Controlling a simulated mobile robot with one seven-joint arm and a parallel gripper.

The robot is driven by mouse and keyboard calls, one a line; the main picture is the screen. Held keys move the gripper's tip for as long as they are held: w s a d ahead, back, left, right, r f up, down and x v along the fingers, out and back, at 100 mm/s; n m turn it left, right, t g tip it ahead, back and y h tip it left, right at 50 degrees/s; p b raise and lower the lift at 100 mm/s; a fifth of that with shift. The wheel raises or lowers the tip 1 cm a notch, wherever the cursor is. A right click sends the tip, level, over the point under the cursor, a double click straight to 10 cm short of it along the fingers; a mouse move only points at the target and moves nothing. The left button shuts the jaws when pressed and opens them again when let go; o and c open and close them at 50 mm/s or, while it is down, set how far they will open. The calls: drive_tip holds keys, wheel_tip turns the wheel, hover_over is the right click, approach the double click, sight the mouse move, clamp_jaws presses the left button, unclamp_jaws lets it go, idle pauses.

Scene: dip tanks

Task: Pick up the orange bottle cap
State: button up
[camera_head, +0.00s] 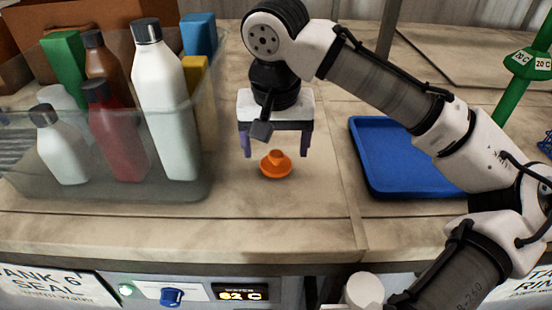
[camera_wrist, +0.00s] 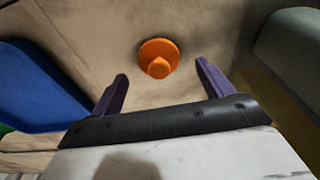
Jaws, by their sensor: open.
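The orange bottle cap (camera_head: 276,164) lies on the worktop, with a wide round base and a smaller raised knob. It sits alone between the clear bin and the blue tray. In the wrist view the cap (camera_wrist: 159,58) is beyond the fingertips, roughly midway between them. My gripper (camera_head: 276,155) is open and empty, pointing down, its two purple fingers spread left and right of the cap in the head view. In the wrist view my gripper (camera_wrist: 160,70) has nothing between its fingers, and I see no contact with the cap.
A clear bin (camera_head: 190,195) of several bottles and boxes stands close on the left. A blue tray (camera_head: 380,188) lies on the right. The worktop (camera_head: 270,215) in front of the cap is bare up to its edge, above a control panel (camera_head: 190,293).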

sight(275, 164)
drive_tip(key=shift+w+f, duration=0.2)
drive_tip(key=shift+f, duration=1.15)
drive_tip(key=c, duration=1.1)
drive_tip(key=shift+o, duration=0.2)
